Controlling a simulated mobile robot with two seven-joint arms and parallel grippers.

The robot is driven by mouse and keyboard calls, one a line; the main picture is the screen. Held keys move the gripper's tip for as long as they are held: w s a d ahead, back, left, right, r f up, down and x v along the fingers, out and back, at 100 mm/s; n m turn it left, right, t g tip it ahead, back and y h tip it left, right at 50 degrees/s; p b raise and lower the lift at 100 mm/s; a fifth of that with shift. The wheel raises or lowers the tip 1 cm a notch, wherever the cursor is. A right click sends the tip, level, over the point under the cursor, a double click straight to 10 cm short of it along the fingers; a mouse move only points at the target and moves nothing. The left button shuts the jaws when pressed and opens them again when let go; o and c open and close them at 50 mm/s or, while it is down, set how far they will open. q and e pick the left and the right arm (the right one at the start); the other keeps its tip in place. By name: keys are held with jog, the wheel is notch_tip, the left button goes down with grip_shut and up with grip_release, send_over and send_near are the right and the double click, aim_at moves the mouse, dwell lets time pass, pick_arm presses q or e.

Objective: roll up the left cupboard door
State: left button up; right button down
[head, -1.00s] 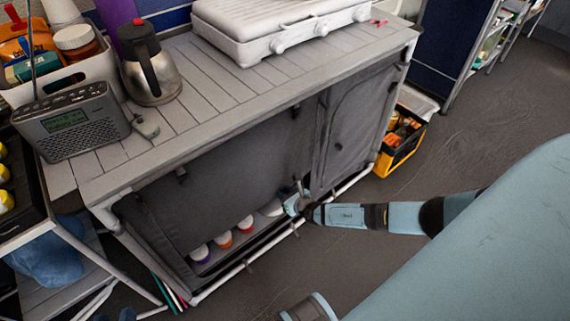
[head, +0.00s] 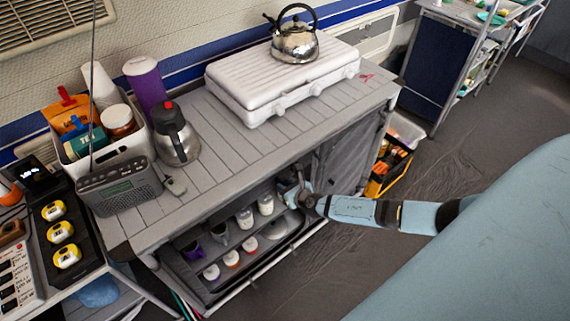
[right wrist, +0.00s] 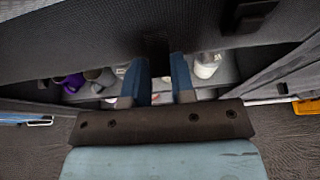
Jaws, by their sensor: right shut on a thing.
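The left cupboard door (head: 264,190) is a dark grey fabric sheet under the counter's front edge. It is partly raised, with the shelves below it open to view. My right gripper (head: 301,190) is at the right part of the door's front, close under the counter edge. In the right wrist view the dark door (right wrist: 90,45) fills the top, and my right gripper (right wrist: 162,88) has its blue fingers on either side of a dark strip at the door's edge. The exact grip is partly hidden. My left gripper is out of view.
Cups (head: 245,217) and jars stand on the cupboard shelves. The right cupboard door (head: 350,155) is closed. The counter bears a radio (head: 120,186), a steel jug (head: 175,135) and a white stove (head: 285,80) with a kettle (head: 295,42). Floor in front is clear.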

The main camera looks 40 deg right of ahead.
notch_tip(320, 180, up, 4)
jog(key=p, duration=0.2)
jog(key=shift+r+p, duration=0.25)
jog(key=shift+p, duration=0.15)
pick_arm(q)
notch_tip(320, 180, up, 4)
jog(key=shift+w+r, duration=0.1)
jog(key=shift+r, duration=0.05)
pick_arm(e)
jog(key=shift+w+r, duration=0.1)
jog(key=c, duration=1)
grip_release()
jog(key=shift+r, duration=0.1)
jog(key=shift+o, duration=0.2)
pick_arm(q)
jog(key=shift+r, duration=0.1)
pick_arm(e)
jog(key=shift+s, duration=0.25)
jog(key=shift+s+r, duration=0.15)
jog(key=shift+s, duration=0.15)
pick_arm(q)
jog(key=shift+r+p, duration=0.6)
jog(key=shift+p, duration=0.05)
pick_arm(e)
jog(key=v, duration=1.3)
